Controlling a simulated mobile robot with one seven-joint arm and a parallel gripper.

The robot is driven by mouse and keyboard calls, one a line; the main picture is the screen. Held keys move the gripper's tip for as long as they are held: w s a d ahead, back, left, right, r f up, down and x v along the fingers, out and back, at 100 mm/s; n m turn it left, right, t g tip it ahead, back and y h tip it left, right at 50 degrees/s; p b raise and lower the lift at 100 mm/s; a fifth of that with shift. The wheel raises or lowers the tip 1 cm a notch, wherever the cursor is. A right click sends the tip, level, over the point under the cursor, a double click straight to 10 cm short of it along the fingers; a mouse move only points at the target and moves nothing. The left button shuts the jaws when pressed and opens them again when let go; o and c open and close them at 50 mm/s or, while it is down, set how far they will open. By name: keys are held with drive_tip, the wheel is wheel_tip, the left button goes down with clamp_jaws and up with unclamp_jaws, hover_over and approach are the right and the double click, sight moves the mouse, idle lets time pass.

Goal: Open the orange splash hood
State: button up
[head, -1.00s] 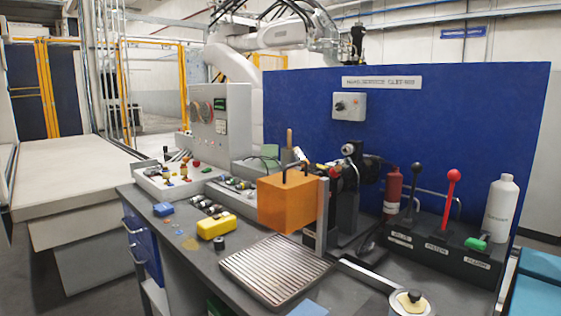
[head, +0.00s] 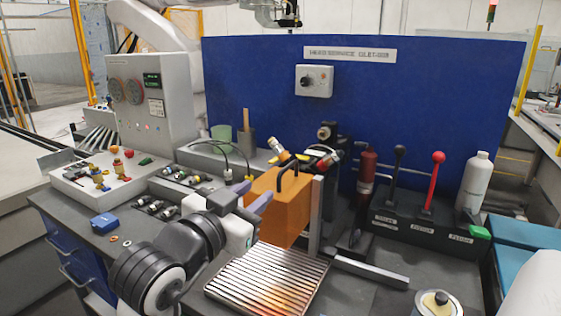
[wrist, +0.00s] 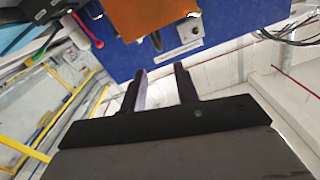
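The orange splash hood (head: 289,218) is a box-like cover on the bench behind a ribbed metal tray, with an upright grey post at its right edge. A black handle (head: 291,172) stands on its top. My gripper (head: 256,194) is at the hood's left side, with its fingers overlapping the hood's left edge in the head view; contact cannot be told. The two fingers are apart with nothing between them. In the wrist view the hood (wrist: 148,14) is at the top, beyond the fingertips (wrist: 160,72), with the handle (wrist: 151,42) below it. The hood looks down.
The ribbed tray (head: 262,283) lies in front of the hood. A red-knobbed lever (head: 434,180), a black lever and a white bottle (head: 475,182) stand right. Hoses and a green cup (head: 221,135) are behind my gripper. A blue panel (head: 420,95) closes the back.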

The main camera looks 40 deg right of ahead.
sight(296, 161)
drive_tip(key=p+x, duration=0.3)
drive_tip(key=x, duration=1)
drive_tip(key=shift+w+d, duration=0.1)
drive_tip(key=shift+d, duration=0.1)
drive_tip(key=shift+c, duration=0.3)
drive_tip(key=shift+r, duration=0.1)
clamp_jaws()
